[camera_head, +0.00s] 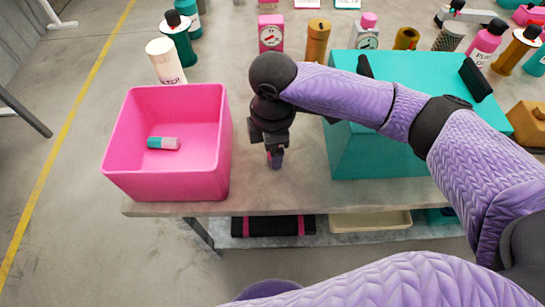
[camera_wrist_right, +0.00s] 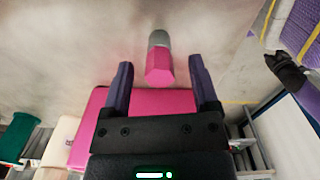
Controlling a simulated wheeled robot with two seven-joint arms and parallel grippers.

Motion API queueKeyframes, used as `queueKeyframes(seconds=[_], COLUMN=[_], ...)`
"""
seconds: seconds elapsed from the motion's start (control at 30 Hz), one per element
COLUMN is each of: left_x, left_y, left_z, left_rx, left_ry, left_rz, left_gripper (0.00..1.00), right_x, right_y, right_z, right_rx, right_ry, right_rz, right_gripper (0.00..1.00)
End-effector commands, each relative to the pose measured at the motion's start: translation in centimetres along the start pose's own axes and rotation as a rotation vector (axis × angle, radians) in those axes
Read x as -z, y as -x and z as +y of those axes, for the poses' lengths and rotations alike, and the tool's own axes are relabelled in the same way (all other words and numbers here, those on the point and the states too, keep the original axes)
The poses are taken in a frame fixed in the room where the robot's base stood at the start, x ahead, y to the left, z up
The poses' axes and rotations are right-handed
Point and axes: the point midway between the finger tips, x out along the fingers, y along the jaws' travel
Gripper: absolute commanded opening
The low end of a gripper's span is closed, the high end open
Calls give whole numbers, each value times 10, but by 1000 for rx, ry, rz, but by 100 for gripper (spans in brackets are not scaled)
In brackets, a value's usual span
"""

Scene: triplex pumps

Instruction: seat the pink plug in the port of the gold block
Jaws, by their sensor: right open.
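The pink plug (camera_wrist_right: 159,66), with a pink faceted end and a grey end, shows between the fingertips of my right gripper (camera_wrist_right: 160,66) in the right wrist view. Its sides look clear of both fingers. In the head view my right gripper (camera_head: 273,158) points down just right of the pink bin, and only a sliver of pink shows beside the fingers. My right gripper is open. A gold block (camera_head: 527,122) sits at the right edge of the head view, partly cut off; I cannot make out its port clearly.
A pink bin (camera_head: 122,160) holds a small teal and pink piece (camera_head: 163,143). A large teal box (camera_head: 370,155) stands right of my gripper, partly behind my right arm. Bottles and cylinders line the back. The table's front edge (camera_head: 300,207) is close.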

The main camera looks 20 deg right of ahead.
Motion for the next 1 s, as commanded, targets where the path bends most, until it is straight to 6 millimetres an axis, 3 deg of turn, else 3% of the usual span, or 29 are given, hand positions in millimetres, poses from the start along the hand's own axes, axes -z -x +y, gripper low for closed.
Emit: queueKeyframes(seconds=[0.03, 0.2, 0.23, 0.5, 0.6, 0.87, 1.0], left_x=[-2, -2, -1, 2, 3, 5, 7], left_y=[-6, -2, -2, -3, -3, -3, 9], left_z=[-1, -5, -6, -6, -6, 0, 0], left_rx=[3, 9, 9, 10, 9, -1, -1], left_ry=[0, 0, -1, -3, -4, -1, 0], left_rz=[-5, -5, -4, 1, 3, 7, 14], left_gripper=[59, 59, 59, 59, 59, 59, 59], right_x=[0, 0, 0, 0, 0, 0, 0], right_y=[-9, -5, -5, -5, -5, -5, 17], right_z=[0, 0, 0, 0, 0, 0, 1], right_rx=[1, -2, -2, -2, -2, -2, -5], right_ry=[0, 0, 0, 0, 0, 0, -1], right_rz=[-1, 0, 1, 1, 1, 1, 3], right_gripper=[77, 77, 73, 15, 0, 0, 0])
